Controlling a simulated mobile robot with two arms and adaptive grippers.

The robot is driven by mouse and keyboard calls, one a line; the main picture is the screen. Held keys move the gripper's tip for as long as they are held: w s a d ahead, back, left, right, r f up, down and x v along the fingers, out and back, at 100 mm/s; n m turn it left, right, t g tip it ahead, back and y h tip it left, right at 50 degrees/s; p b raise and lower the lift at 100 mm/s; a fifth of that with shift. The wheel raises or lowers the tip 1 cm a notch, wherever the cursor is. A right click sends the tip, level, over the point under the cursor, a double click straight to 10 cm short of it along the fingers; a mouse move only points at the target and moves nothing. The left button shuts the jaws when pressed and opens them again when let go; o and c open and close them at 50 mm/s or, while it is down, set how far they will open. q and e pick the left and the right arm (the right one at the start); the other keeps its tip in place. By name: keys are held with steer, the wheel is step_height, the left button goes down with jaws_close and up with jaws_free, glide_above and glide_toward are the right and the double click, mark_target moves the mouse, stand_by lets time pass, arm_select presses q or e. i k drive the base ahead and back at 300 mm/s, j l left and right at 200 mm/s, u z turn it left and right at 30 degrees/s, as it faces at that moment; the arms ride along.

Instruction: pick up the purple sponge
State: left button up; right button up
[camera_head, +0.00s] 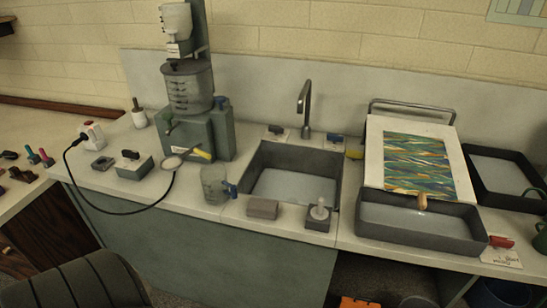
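No clearly purple sponge stands out. A small dull grey-mauve block (263,208) lies flat on the counter just in front of the sink (290,180), left of a dark square base with a white knob (319,212). It may be the sponge, but its colour looks more grey than purple. Nothing touches or covers it from above. Neither of my grippers is in view.
A clear jug (214,185) stands left of the block. A tall grey machine (193,95) and a black cable (110,207) are further left. A dark tray (422,224) and a marbled sheet on a board (374,165) are at right. A dark ribbed chair (80,286) is at the lower left.

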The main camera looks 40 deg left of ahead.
mark_target(258, 207)
steer(key=i+j+u, duration=0.4)
steer(key=i, duration=0.2)
steer(key=i+u, duration=0.45)
steer(key=i, duration=0.15)
steer(key=k+j+u, duration=0.3)
steer(key=u, duration=0.2)
steer(key=j, duration=0.1)
